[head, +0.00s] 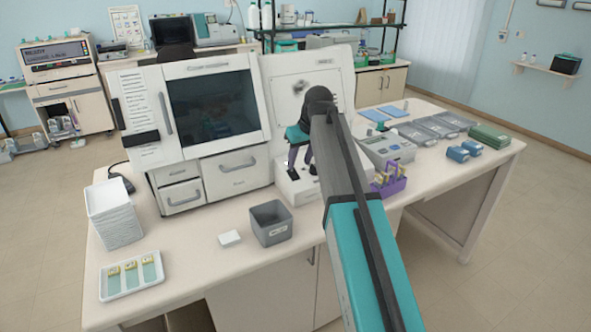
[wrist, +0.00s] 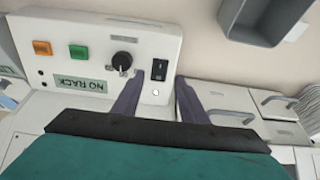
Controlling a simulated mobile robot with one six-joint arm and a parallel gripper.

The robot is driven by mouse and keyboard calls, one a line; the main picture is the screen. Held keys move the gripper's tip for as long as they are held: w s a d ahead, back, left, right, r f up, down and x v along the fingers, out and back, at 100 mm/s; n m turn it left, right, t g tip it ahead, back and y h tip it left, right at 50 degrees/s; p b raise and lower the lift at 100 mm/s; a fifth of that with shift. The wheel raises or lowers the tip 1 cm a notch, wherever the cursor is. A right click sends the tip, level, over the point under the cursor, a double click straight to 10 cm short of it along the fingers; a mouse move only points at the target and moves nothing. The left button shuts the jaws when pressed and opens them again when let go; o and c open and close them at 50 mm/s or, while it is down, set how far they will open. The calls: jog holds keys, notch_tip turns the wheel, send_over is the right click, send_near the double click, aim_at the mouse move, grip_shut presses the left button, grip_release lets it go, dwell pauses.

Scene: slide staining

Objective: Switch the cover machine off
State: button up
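The cover machine (head: 127,88) is a large white unit with a dark window, at the back of the bench in the head view. Its low control panel (wrist: 62,27) fills the upper left of the wrist view. The panel has an orange button (wrist: 42,47), a green button (wrist: 78,52), a black knob (wrist: 124,62), a black rocker switch (wrist: 159,70) and an upside-down "NO RACK" display (wrist: 81,87). My gripper (wrist: 158,92) is open and empty, its fingers apart, with the rocker between and just beyond the tips. My gripper (head: 300,165) hangs over the panel in the head view. Contact cannot be told.
A grey bin (head: 270,234) and a slide tray (head: 118,293) stand on the bench front. The machine's upright back panel (head: 345,72) rises behind my gripper.

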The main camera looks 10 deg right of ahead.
aim_at(295, 176)
jog(key=shift+p+x, duration=0.7)
jog(key=shift+x, duration=2.45)
